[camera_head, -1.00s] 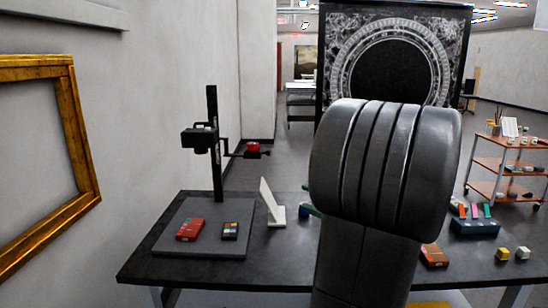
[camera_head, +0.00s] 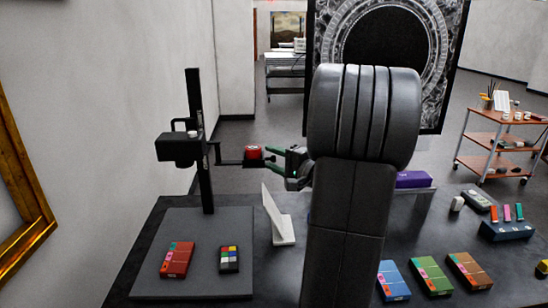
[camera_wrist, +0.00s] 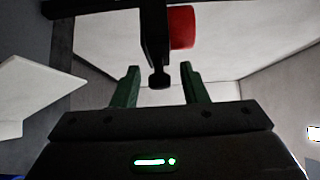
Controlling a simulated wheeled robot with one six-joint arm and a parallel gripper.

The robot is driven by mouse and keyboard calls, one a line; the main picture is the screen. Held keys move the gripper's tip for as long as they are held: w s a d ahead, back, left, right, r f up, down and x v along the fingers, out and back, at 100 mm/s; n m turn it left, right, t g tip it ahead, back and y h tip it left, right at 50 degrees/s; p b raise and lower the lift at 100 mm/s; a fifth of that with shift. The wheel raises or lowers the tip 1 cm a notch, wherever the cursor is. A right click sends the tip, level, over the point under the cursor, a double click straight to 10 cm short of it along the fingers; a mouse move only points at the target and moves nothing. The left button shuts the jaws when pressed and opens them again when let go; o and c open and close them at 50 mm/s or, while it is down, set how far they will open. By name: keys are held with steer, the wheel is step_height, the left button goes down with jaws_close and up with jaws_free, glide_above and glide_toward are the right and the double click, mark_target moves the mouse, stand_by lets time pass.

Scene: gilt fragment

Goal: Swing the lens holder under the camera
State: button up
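The lens holder (camera_head: 232,161) is a thin dark arm reaching right from the copy stand's black column (camera_head: 195,115), with a red round part (camera_head: 254,153) near its outer end. The camera (camera_head: 178,147) is a black box on the same column, left of the red part, which is out to its side. My gripper (camera_head: 282,160) is open, with green fingers pointing left at the holder's outer end. In the wrist view, a dark knob (camera_wrist: 158,80) of the holder shows between the open fingertips (camera_wrist: 159,80); neither finger visibly touches it. The red part (camera_wrist: 182,27) is just above.
The stand's grey base (camera_head: 190,285) carries a red card box (camera_head: 177,260) and a colour chart (camera_head: 229,259). A white tilted panel (camera_head: 278,218) stands below my gripper. Several boxes lie right of my arm. A gilt frame (camera_head: 22,185) hangs at left.

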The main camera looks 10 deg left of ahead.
steer(key=shift+w+a, duration=0.1)
jaws_close()
steer(key=shift+s+f+b, duration=0.1)
steer(key=shift+s+b, duration=0.1)
steer(key=shift+b, duration=0.15)
